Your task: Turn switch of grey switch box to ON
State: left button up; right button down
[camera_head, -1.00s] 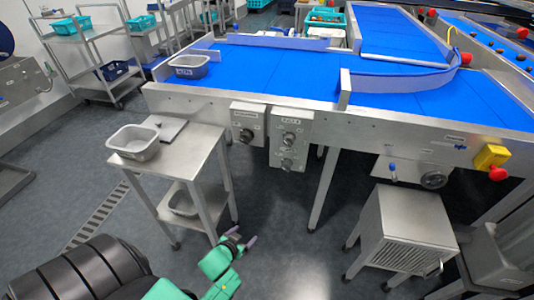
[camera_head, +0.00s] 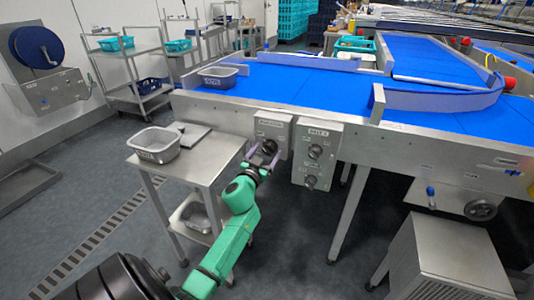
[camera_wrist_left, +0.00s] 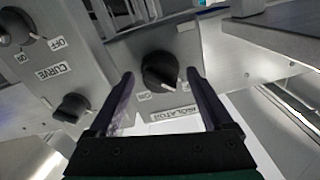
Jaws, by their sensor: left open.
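The grey switch box (camera_head: 270,125) on the side of the conveyor frame carries one black rotary switch (camera_head: 268,146). In the left wrist view this switch (camera_wrist_left: 160,71) sits above a label that reads ISOLATOR. My left gripper (camera_head: 263,157) is open in front of the box. In the left wrist view its dark fingers (camera_wrist_left: 163,92) stand on either side of the switch, with gaps between them and it. My right gripper is not in view.
A second grey box (camera_head: 316,155) with two black knobs, labelled CURVE in the wrist view, hangs just to the right. A small steel table (camera_head: 205,168) with a grey tub (camera_head: 154,145) stands left of my arm. The blue conveyor (camera_head: 300,85) runs above.

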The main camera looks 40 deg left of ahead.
pick_arm(q)
jog(key=shift+w+a, duration=0.15)
jog(key=shift+w, duration=0.25)
grip_shut()
